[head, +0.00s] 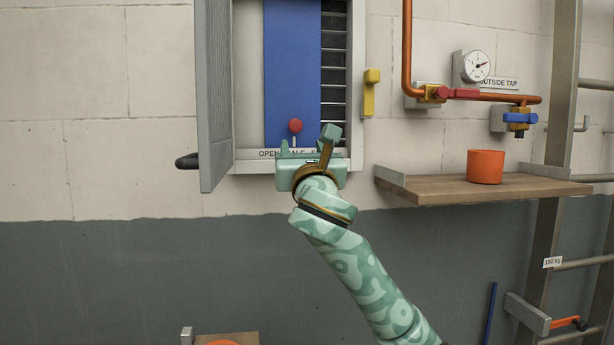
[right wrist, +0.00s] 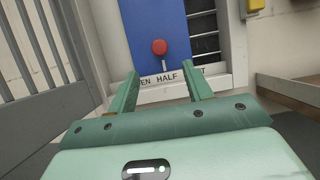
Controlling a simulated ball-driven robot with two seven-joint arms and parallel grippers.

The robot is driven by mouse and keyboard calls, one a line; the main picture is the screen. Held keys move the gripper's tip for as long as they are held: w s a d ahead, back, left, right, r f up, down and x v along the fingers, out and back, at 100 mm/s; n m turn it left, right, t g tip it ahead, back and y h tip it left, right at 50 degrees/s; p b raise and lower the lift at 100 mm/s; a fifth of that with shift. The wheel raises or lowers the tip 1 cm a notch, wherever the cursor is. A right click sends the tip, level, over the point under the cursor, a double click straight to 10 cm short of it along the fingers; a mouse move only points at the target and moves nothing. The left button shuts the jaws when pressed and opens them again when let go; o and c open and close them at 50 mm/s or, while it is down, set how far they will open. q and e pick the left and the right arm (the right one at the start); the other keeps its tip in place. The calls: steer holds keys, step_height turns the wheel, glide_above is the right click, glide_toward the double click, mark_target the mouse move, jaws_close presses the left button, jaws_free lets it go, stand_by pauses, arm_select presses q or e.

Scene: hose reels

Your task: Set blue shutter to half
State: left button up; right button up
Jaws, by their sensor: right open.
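The blue shutter (head: 292,70) stands in a pale wall frame, with dark louvre slats bare to its right. Its red knob (head: 295,125) on a short stem sits low on the shutter, and also shows in the right wrist view (right wrist: 159,47). A label strip (right wrist: 168,79) below reads OPEN, HALF and a partly hidden third word. The knob appears roughly above HALF; exact alignment I cannot tell. My right gripper (head: 308,143) is open just below and in front of the knob. In the wrist view its fingers (right wrist: 162,77) straddle the line to the knob, with nothing between them. My left gripper is out of view.
A grey hinged door (head: 213,95) stands open left of the frame. A yellow handle (head: 370,92) is on the wall to the right. Further right are a wooden shelf (head: 450,190) with an orange pot (head: 485,167), orange pipes, a gauge (head: 475,66) and a ladder.

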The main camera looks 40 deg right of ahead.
steer(key=b+v, duration=0.1)
steer(key=v, duration=0.4)
steer(key=shift+s+a, duration=0.15)
steer(key=shift+s, duration=0.1)
steer(key=shift+f, duration=0.1)
